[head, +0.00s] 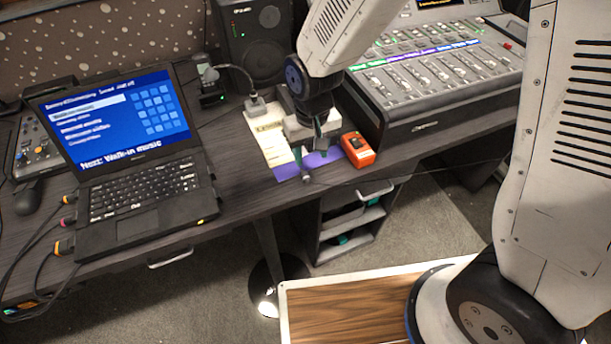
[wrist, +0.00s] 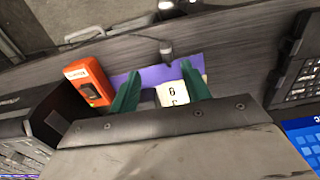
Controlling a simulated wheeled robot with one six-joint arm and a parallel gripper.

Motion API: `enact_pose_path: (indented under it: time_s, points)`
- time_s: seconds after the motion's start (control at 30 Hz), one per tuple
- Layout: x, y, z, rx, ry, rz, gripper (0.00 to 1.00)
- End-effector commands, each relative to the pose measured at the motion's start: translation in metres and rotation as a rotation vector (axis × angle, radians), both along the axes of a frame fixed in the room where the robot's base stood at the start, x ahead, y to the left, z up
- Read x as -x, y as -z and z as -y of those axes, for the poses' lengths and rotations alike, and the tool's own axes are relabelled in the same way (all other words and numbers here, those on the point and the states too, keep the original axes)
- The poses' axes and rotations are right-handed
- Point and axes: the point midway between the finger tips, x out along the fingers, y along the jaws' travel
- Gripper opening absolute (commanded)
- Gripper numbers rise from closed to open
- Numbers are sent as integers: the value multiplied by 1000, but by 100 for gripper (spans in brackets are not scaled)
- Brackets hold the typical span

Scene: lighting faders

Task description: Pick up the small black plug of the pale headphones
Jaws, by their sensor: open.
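A small dark, cylindrical piece that looks like the plug (head: 306,177) lies at the front edge of the desk, just in front of a purple-and-cream sheet. It also shows in the wrist view (wrist: 167,47), beyond the fingertips, with a thin cable near it. My gripper (head: 310,153) is above the sheet, and its green fingers are spread apart in the wrist view (wrist: 160,78). Nothing is between the fingers except the sheet below. The plug is in front of the gap, apart from both fingers. I cannot make out the pale headphones.
An orange box (head: 358,150) sits close to the right of my gripper. The laptop (head: 130,160) stands to the left, and the mixing console (head: 440,70) to the right. A speaker (head: 255,40) is behind. An open drawer unit (head: 350,220) is below the desk edge.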

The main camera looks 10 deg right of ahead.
Motion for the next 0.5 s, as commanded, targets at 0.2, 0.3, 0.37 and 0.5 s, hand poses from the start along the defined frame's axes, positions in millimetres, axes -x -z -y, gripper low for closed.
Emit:
enact_pose_path:
  time_s: [0.2,0.3,0.37,0.5]
  points:
    - [0,25,-3,2,-4,-5,47]
    - [0,36,-5,2,-4,-4,47]
    - [0,43,-7,2,-4,-5,47]
    - [0,65,-11,2,-3,-5,47]
